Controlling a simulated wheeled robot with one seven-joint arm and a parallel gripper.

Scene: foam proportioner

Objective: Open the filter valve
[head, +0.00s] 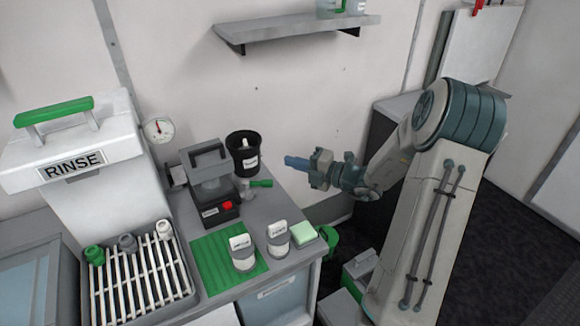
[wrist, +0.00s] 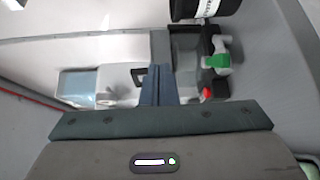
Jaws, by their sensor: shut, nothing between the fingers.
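A valve with a green handle (head: 261,184) sits below and right of the black cup (head: 243,150) on the counter. I take it for the filter valve, though no readable label confirms this. The handle points right in the head view. It also shows in the wrist view as a green knob (wrist: 216,62) on a pale body, right of the fingers. My gripper (head: 290,161) is to the right of the cup and above the handle, pointing left. It touches neither. Its blue fingers (wrist: 157,84) are together and empty.
A black-and-grey device with a red button (head: 227,206) stands left of the valve. Two white jars (head: 278,238) and a pale green sponge (head: 303,235) are at the counter's front. The RINSE unit (head: 72,165) is at left. A shelf (head: 290,31) hangs above.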

